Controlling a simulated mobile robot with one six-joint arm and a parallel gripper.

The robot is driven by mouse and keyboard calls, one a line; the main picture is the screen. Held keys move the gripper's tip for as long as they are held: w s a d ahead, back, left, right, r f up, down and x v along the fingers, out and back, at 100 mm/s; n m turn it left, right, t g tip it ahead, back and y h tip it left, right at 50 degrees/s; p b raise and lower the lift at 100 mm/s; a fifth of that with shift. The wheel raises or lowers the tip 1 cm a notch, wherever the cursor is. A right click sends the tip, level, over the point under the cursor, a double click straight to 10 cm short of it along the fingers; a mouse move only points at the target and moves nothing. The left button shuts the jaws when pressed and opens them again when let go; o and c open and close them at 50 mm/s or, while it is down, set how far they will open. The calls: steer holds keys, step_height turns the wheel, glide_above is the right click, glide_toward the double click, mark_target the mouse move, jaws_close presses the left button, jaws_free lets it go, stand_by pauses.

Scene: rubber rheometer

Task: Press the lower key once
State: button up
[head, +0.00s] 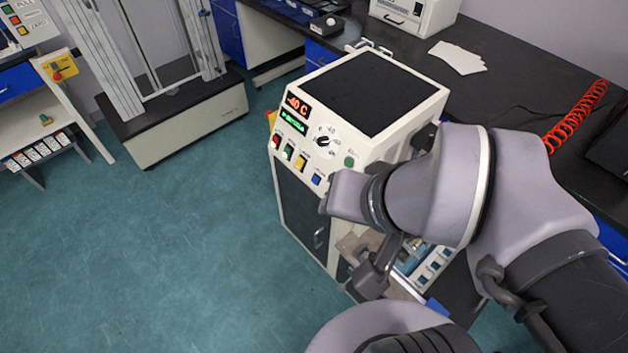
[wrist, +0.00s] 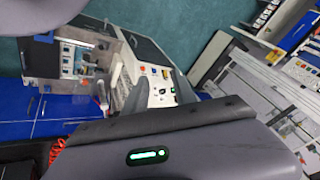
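No key marked as the lower key can be made out. The nearest keys are the red, green, yellow and blue buttons (head: 289,152) on the sloping front panel of a white cabinet (head: 381,149), below a display reading -40 C (head: 298,105). That panel also shows small in the wrist view (wrist: 161,88). My gripper (head: 372,277) appears as a dark, partly hidden shape below my wrist, in front of the cabinet's lower right side. It is apart from the buttons.
A dark bench (head: 500,92) runs behind the cabinet, with white papers (head: 457,57) and a red coiled hose (head: 575,117). A tall frame machine (head: 187,125) stands at the back left. Another button panel (head: 25,22) is at the far left. The green floor (head: 160,240) at left is clear.

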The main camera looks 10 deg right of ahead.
jaws_close()
stand_by(1.5)
